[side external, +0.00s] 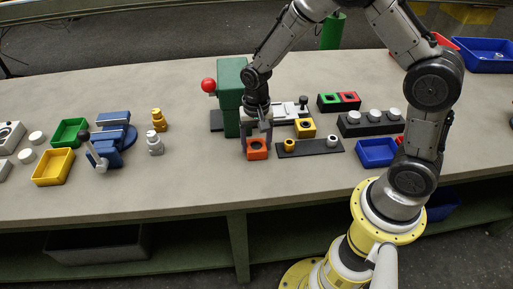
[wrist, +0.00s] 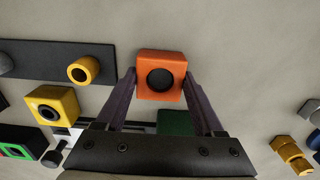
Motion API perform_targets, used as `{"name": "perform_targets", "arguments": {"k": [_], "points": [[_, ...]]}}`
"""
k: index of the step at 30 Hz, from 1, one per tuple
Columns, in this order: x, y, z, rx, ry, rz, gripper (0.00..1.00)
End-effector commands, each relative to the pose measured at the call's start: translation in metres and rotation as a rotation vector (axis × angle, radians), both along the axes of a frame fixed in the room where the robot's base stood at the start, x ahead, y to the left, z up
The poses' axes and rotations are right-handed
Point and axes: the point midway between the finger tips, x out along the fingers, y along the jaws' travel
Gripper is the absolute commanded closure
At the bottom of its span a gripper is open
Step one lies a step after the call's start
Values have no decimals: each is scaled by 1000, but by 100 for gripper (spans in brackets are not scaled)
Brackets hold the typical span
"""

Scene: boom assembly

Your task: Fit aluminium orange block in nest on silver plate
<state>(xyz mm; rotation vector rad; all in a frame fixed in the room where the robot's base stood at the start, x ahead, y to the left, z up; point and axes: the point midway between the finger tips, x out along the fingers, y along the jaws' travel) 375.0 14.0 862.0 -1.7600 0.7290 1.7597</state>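The orange block (side external: 257,153) is a squarish block with a dark round hole, in front of the green machine. In the wrist view the orange block (wrist: 145,88) sits between the fingertips of my gripper (wrist: 160,78), which meet its left and right sides. In the side view my gripper (side external: 257,136) points down onto it. I cannot tell whether the block rests on the table or is slightly raised. The silver plate (side external: 286,110) lies behind and right of the block. It is mostly hidden behind my gripper in the wrist view, and its nest cannot be made out.
A yellow block (side external: 305,128) stands near the silver plate. A dark strip (side external: 310,148) with small round parts lies right of the orange block. The green machine (side external: 231,90) with a red knob stands close behind. Bare table lies in front and to the left.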

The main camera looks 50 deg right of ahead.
Motion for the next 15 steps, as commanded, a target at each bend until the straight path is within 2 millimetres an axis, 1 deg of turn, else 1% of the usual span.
{"name": "perform_targets", "arguments": {"k": [1,3,6,10,15], "points": [[0,0,0,0,0,0,56],[0,0,0,0,0,0,68],[0,0,1,0,-1,0,84],[1,0,3,0,-3,0,84],[1,0,15,0,-3,0,84]]}}
